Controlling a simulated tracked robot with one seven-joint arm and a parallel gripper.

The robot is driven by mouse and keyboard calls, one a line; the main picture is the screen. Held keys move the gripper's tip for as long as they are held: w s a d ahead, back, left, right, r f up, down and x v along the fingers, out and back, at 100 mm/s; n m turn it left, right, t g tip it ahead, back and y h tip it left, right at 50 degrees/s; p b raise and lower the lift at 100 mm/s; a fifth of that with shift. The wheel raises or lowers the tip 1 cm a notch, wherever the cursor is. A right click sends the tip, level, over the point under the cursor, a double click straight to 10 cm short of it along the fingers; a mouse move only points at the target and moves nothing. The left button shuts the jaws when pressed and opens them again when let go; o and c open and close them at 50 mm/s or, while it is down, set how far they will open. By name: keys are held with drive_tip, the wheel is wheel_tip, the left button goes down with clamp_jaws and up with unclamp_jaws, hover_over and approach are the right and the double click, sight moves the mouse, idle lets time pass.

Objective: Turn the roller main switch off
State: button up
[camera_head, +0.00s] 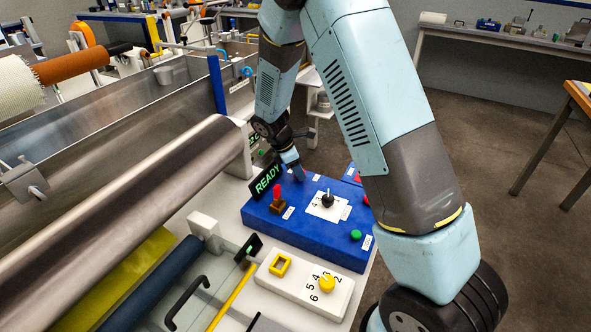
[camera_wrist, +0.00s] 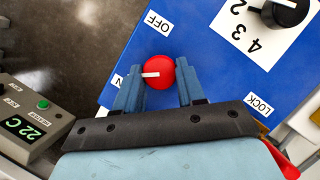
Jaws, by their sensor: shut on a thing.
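In the wrist view, a round red switch knob (camera_wrist: 158,73) with a white pointer line sits on the blue panel (camera_wrist: 200,58). The pointer lies toward the left, at a partly hidden label ending in N (camera_wrist: 118,81). An OFF label (camera_wrist: 157,23) is above and slightly left of the knob. My gripper (camera_wrist: 159,82) is shut on the knob, one finger on each side. In the head view, my gripper (camera_head: 294,172) is down at the far edge of the blue panel (camera_head: 305,238) and mostly hides the knob.
A READY display (camera_head: 267,179), a red lever (camera_head: 277,196), a black numbered dial (camera_head: 327,200) and a green button (camera_head: 355,235) are on the panel. A white box with a yellow knob (camera_head: 327,284) stands in front. A metal roller (camera_head: 130,190) lies left.

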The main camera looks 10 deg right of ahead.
drive_tip(key=m, duration=0.1)
drive_tip(key=m+g, duration=0.1)
drive_tip(key=m, duration=0.1)
drive_tip(key=shift+w+r+m, duration=0.15)
drive_tip(key=shift+w+m, duration=0.15)
drive_tip(key=shift+w, duration=0.1)
drive_tip(key=m+g, duration=0.1)
drive_tip(key=m, duration=0.3)
drive_tip(key=shift+w+d+m+g+y, duration=0.1)
drive_tip(key=shift+d+m+g+y, duration=0.1)
drive_tip(key=shift+m+g+y, duration=0.15)
drive_tip(key=m, duration=0.2)
drive_tip(key=m+g+y, duration=0.1)
drive_tip(key=m, duration=0.1)
drive_tip(key=shift+w+d+m+g, duration=0.1)
drive_tip(key=shift+d+m+g, duration=0.05)
drive_tip(key=shift+m+g, duration=0.1)
drive_tip(key=shift+d+m+g+y, duration=0.15)
drive_tip(key=shift+m+y, duration=0.3)
drive_tip(key=shift+m, duration=0.7)
drive_tip(key=shift+a+m+g+y, duration=0.15)
drive_tip(key=shift+m+y, duration=0.25)
drive_tip(key=shift+m, duration=0.75)
drive_tip(key=shift+d, duration=0.1)
drive_tip(key=o, duration=1)
drive_tip(key=shift+o, duration=0.2)
